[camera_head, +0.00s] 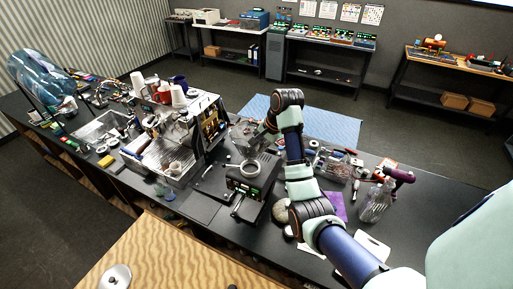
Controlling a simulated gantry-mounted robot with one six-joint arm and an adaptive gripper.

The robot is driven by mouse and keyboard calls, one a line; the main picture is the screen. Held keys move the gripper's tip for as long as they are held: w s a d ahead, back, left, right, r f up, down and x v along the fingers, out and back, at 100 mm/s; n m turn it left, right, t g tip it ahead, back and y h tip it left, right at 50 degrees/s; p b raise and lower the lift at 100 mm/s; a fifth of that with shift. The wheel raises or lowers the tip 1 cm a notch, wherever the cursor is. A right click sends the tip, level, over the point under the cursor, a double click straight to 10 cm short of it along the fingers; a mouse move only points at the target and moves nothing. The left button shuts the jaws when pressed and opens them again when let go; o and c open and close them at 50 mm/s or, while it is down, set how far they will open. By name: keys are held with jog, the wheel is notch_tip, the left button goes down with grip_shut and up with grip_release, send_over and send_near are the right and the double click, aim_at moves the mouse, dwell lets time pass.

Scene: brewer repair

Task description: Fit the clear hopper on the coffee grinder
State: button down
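The coffee grinder (254,184) stands upright on the black bench in the middle, a dark body with a round pale ring opening (250,169) on top. Nothing clear sits on that opening. A clear, see-through piece that looks like the hopper (243,131) is behind the grinder, at the end of my arm. My gripper (256,137) is small and partly hidden by my wrist, beside or touching this clear piece. I cannot tell whether its fingers are closed on it, nor whether the piece rests on the bench.
An espresso machine (184,135) with cups on top stands left of the grinder. Right of my arm are a clear jug-like container (376,204), a purple sheet (335,205) and small parts. A wooden table (160,250) is in front. A blue mat (335,127) lies behind the bench.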

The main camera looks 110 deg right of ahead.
jog(key=shift+f, duration=2.15)
jog(key=shift+f, duration=1.3)
jog(key=c, duration=1.8)
grip_release()
jog(key=shift+c, duration=0.2)
jog(key=o, duration=0.6)
